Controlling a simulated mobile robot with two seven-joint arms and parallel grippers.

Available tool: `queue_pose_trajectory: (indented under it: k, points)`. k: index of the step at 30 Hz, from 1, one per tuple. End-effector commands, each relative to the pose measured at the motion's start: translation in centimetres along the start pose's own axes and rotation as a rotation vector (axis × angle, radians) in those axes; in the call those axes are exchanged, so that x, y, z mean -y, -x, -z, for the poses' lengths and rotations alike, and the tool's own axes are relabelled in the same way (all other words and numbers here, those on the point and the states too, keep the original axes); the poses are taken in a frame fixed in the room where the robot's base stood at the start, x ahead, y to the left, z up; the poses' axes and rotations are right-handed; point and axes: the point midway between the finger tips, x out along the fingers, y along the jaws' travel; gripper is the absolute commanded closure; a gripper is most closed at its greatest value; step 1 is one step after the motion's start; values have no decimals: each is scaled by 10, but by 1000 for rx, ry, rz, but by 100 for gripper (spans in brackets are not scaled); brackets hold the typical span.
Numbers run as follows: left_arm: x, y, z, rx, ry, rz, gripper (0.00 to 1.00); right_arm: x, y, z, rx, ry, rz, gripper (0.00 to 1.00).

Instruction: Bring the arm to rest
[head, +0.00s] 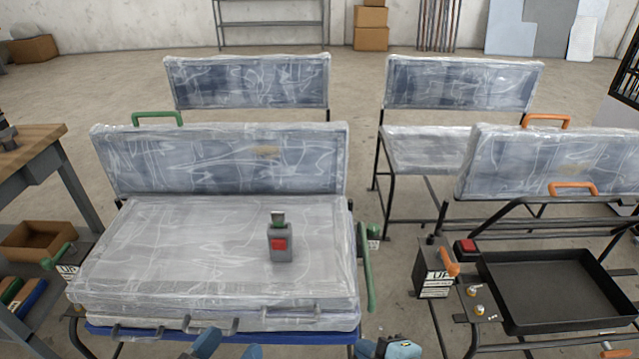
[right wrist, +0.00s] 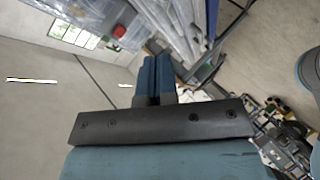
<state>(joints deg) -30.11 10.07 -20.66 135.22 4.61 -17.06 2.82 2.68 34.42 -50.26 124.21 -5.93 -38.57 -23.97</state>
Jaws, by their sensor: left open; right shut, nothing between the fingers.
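My left gripper (head: 229,349) shows at the bottom edge of the head view, with its two blue fingers spread apart and nothing seen between them. My right gripper (head: 388,347) is at the bottom edge, right of the left one and only partly in view. In the right wrist view the blue fingers of the right gripper (right wrist: 157,76) are together and empty. Both grippers are low at the near side of the plastic-wrapped seat (head: 180,240), apart from each other. Most of both arms is outside the head view.
A grey box with a red button (head: 281,242) stands on the wrapped seat. Grey handles (head: 210,325) and a green lever (head: 366,268) edge the seat. A black tray (head: 560,290) and an orange-handled box (head: 435,270) are at right, a workbench (head: 35,150) at left.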

Motion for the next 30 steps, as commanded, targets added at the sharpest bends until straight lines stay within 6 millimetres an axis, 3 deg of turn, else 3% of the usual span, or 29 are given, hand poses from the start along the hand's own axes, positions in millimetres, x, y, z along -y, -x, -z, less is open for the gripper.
queue_pose_trajectory:
  k: [9,20,30]
  points:
    - [0,0,0,0,-1,0,28,-1,64,-19,-82,-505,-86,100]
    - [0,0,0,0,-1,0,28,-10,129,-42,-144,-864,-183,100]
    - [0,0,0,1,-1,0,28,-30,108,-8,-221,-1047,-303,100]
